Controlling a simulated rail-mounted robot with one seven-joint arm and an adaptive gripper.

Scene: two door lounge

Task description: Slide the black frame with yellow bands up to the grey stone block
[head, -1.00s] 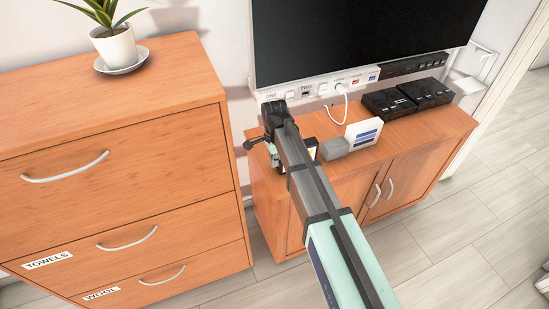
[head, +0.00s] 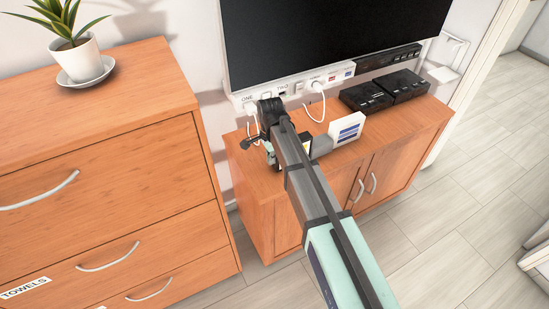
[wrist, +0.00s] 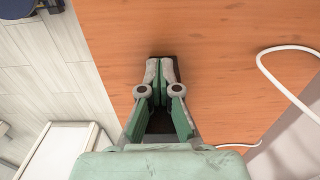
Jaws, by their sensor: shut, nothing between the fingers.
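My gripper (head: 268,156) points down over the left end of the low wooden cabinet and is shut with nothing held. Its closed fingers also show in the wrist view (wrist: 165,72), over bare wood, with a dark patch around them that I cannot tell from shadow. A small black and yellow piece (head: 307,142), likely the black frame with yellow bands, shows at the right edge of my arm, which hides most of it. The grey stone block (head: 322,146) sits just right of it. I cannot tell whether they touch.
A white box with blue stripes (head: 346,130) stands right of the block. A power strip (head: 310,82) with white cables runs behind, below the television (head: 330,40). Black boxes (head: 385,90) stand farther right. A taller drawer unit (head: 100,110) stands left.

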